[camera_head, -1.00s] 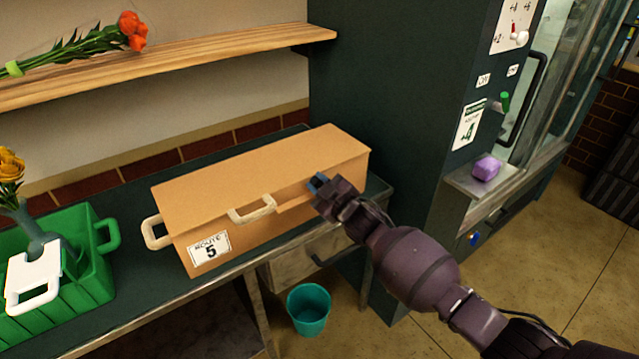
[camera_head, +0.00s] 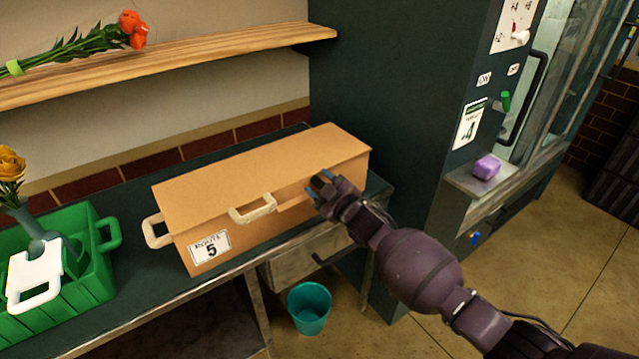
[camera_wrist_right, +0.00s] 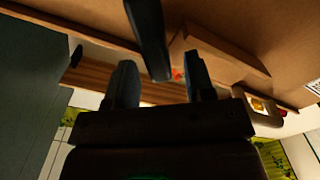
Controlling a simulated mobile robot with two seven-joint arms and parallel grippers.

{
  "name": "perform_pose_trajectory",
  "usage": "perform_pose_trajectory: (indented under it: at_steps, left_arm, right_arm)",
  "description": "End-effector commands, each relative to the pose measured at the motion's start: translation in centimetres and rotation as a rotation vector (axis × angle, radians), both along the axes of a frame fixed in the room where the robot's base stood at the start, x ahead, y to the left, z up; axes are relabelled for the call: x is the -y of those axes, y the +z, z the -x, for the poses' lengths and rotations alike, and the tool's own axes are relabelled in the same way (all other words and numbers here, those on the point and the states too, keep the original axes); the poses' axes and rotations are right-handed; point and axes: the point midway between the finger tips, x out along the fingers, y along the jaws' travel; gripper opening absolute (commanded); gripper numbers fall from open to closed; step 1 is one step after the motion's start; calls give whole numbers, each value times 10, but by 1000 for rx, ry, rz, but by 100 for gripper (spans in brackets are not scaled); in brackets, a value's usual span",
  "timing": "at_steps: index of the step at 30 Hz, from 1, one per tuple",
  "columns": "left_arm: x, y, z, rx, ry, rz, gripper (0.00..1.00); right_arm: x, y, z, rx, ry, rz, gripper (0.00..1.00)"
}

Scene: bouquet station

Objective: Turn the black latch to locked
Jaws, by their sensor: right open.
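A closed tan box (camera_head: 265,185) with a "Route 5" label (camera_head: 210,249) stands on the dark counter. My right gripper (camera_head: 318,188) is at the right part of its front face, with the jaws apart. In the right wrist view a black bar, apparently the latch (camera_wrist_right: 150,38), reaches down from the tan surface between my two open fingers (camera_wrist_right: 160,82). I cannot tell whether the fingers touch it. In the head view my gripper hides the latch. My left gripper is not in view.
A cream handle (camera_head: 252,209) sticks out of the box front, left of my right gripper. A green crate (camera_head: 85,290) stands at the left. A teal bin (camera_head: 309,308) is on the floor below. A dark cabinet (camera_head: 400,120) rises at the right.

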Motion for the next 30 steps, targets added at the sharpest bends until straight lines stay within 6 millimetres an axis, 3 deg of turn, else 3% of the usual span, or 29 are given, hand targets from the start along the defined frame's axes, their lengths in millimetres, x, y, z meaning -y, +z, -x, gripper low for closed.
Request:
perform_pose_trajectory:
  at_steps: [16, 30]
  left_arm:
    - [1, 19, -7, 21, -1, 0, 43]
    - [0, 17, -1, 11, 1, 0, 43]
  right_arm:
    - [53, 0, 70, -1, -1, 2, 49]
    - [61, 0, 81, 0, -1, 1, 49]
